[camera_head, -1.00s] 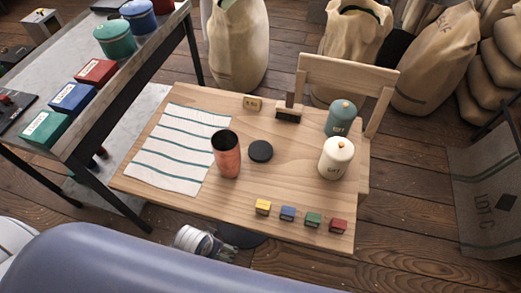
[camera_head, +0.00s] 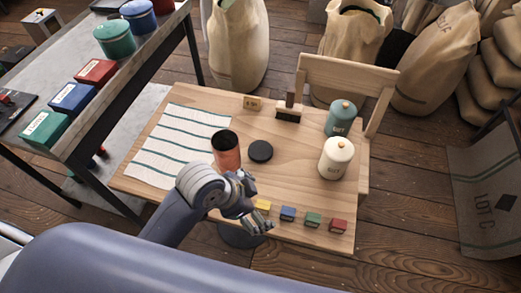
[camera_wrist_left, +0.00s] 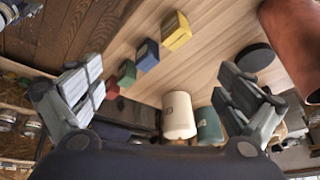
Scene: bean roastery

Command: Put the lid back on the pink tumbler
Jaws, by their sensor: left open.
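The pink tumbler (camera_head: 226,148) stands upright and open-topped on the wooden table; my left arm hides its lower part in the head view. Its side also shows at the upper right of the left wrist view (camera_wrist_left: 298,40). The round black lid (camera_head: 260,151) lies flat on the table just right of the tumbler, and it shows in the wrist view (camera_wrist_left: 255,57). My left gripper (camera_head: 256,203) is open and empty, in front of the tumbler and lid near the table's front edge. In the wrist view its fingers (camera_wrist_left: 155,100) are spread wide. My right gripper is not in view.
Small yellow (camera_head: 263,206), blue (camera_head: 288,214), green (camera_head: 313,220) and red (camera_head: 338,226) blocks line the front edge. A cream canister (camera_head: 336,160) and a teal canister (camera_head: 341,120) stand at right. A brush (camera_head: 289,110) lies behind the lid. A striped cloth (camera_head: 170,150) covers the left.

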